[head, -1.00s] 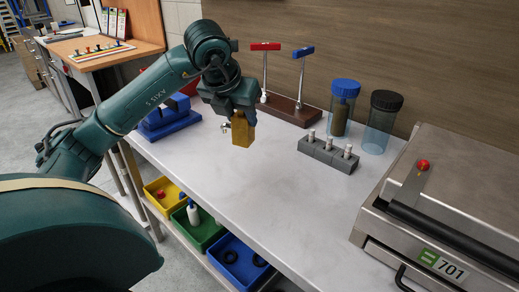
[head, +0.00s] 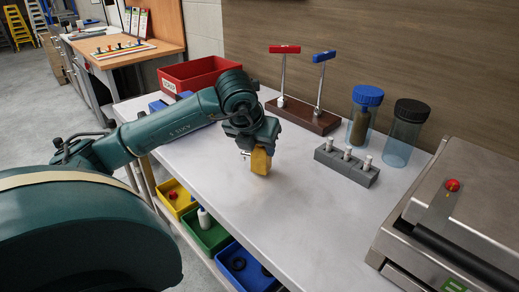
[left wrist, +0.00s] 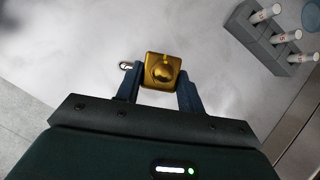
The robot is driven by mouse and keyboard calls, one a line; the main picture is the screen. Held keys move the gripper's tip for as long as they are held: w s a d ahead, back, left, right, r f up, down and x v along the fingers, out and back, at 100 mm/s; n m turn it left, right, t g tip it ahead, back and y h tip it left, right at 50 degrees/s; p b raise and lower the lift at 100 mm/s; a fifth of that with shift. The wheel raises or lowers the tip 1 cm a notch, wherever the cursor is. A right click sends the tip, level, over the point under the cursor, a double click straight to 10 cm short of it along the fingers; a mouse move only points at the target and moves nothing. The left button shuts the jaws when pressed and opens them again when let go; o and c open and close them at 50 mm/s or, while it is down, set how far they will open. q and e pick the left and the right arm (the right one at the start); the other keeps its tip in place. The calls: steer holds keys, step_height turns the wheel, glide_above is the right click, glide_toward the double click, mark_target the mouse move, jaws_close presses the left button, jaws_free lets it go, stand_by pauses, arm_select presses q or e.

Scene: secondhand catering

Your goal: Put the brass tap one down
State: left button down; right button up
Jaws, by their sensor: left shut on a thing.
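The brass tap (head: 261,160) is a gold, blocky piece with a small silver part at its side. My left gripper (head: 258,148) is shut on it and points down over the pale worktop (head: 230,200). The tap's lower end is at or just above the worktop; I cannot tell whether it touches. In the left wrist view the tap (left wrist: 161,66) sits between the two fingertips, its square top with a round knob facing the camera. My right gripper is not in view.
A grey block with several white pegs (head: 346,165) stands right of the tap. Behind are a brown stand with red and blue T-handles (head: 303,114) and two lidded jars (head: 364,115). A red bin (head: 200,72) is behind my arm; a steel machine (head: 450,210) stands right. The front worktop is clear.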

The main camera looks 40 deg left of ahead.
arm_select(q)
steer(key=shift+f, duration=0.4)
steer(key=c, duration=0.9)
jaws_free()
steer(key=shift+f, duration=0.1)
steer(key=v, duration=1.2)
